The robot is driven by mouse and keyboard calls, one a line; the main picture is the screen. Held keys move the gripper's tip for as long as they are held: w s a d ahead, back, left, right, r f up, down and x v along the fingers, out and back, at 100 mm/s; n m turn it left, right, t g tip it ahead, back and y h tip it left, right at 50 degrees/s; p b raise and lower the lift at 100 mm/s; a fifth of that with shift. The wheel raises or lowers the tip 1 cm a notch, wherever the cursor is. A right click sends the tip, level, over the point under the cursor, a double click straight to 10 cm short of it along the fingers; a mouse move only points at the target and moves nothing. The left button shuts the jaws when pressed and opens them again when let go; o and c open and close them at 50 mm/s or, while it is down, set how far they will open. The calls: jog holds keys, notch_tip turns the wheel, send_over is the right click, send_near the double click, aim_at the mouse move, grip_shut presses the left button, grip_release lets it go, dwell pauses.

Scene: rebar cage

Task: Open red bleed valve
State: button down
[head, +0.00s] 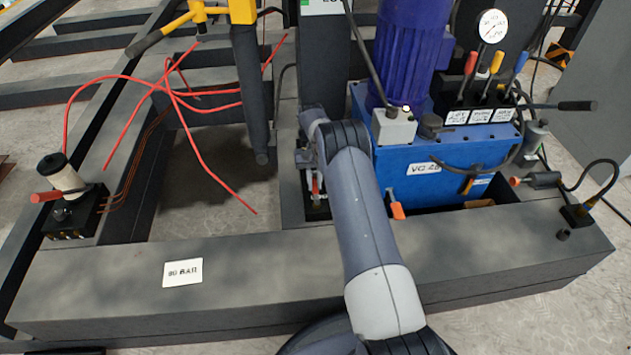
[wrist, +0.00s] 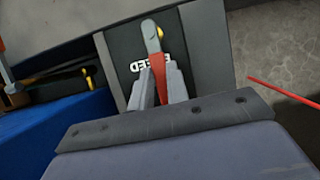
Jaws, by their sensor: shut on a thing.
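The red bleed valve lever (wrist: 158,74) stands between the jaws of my gripper (wrist: 157,88) in the wrist view. The jaws are shut on it, one finger on each side. A grey rounded end with a yellow spot (wrist: 152,37) shows beyond the red part. Behind it is a dark plate with a white label (wrist: 139,67), partly hidden, ending in "EED" and seen upside down. In the head view a small red part (head: 316,186) shows left of my arm, low by the post; my arm hides most of the gripper there.
The blue hydraulic unit (head: 430,170) stands right of my arm, with a gauge (head: 491,26) and several levers on top. An orange-handled part (head: 397,210) is close to my forearm. Red hoses (head: 205,165) loop at the left. The dark front beam (head: 110,290) carries an "80 BAR" label.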

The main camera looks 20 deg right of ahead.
jog(key=c, duration=1.4)
grip_release()
jog(key=shift+o, duration=0.2)
jog(key=p+v, duration=0.3)
jog(key=v, duration=0.7)
jog(key=shift+w+r+p, duration=0.2)
jog(key=shift+r+p, duration=0.15)
jog(key=shift+f, duration=0.15)
jog(key=b+x, duration=0.3)
jog(key=x, duration=0.7)
jog(key=shift+s+f+b, duration=0.2)
jog(key=shift+b, duration=0.15)
